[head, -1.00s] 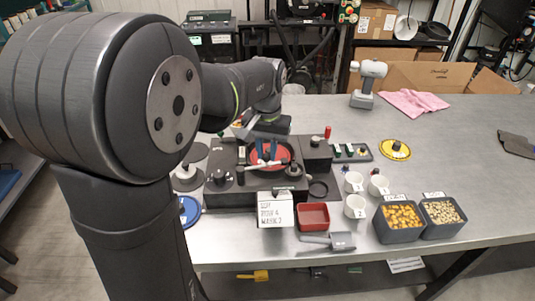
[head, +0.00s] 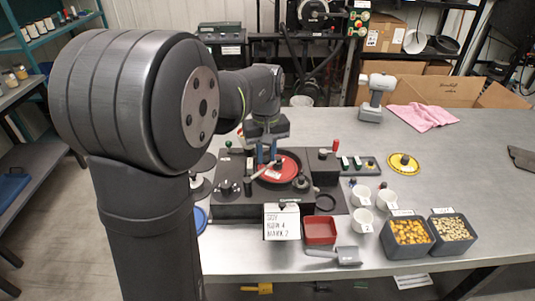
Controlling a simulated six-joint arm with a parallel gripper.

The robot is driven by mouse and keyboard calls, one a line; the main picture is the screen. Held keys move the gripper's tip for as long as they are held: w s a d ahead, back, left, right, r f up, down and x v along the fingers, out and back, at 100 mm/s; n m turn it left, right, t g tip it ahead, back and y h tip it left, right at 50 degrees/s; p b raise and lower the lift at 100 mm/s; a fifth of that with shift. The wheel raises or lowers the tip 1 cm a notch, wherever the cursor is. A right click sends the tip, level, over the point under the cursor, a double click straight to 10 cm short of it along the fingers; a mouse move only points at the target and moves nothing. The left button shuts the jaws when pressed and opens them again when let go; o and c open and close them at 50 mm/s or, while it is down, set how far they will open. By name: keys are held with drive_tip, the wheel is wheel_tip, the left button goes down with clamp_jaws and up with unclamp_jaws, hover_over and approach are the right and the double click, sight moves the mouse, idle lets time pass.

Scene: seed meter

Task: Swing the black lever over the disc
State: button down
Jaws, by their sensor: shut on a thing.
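The red disc (head: 285,172) lies in a dark round seat on the black seed meter (head: 232,206). A slim lever (head: 262,172) slants across the disc's left part; it looks greyish in the light, and its far end is by my fingertips. My gripper (head: 267,152) points down over the disc's back left edge, its blue fingers shut on the lever. The exact contact is small and partly hidden by the fingers. A dark round knob (head: 300,183) sits at the disc's right front edge.
A white label card (head: 282,222), a red tray (head: 320,230) and a grey scoop (head: 340,255) lie in front. White cups (head: 363,220) and two seed bins (head: 408,238) stand right. A yellow disc (head: 403,163) lies back right.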

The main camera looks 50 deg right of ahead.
sight(266, 157)
drive_tip(key=shift+w+r, duration=0.1)
drive_tip(key=c, duration=1.3)
unclamp_jaws()
drive_tip(key=shift+o, duration=0.2)
wheel_tip(266, 157, up, 17)
drive_tip(key=shift+r, duration=0.15)
wheel_tip(266, 157, down, 18)
drive_tip(key=shift+r, duration=0.25)
drive_tip(key=shift+r, duration=0.15)
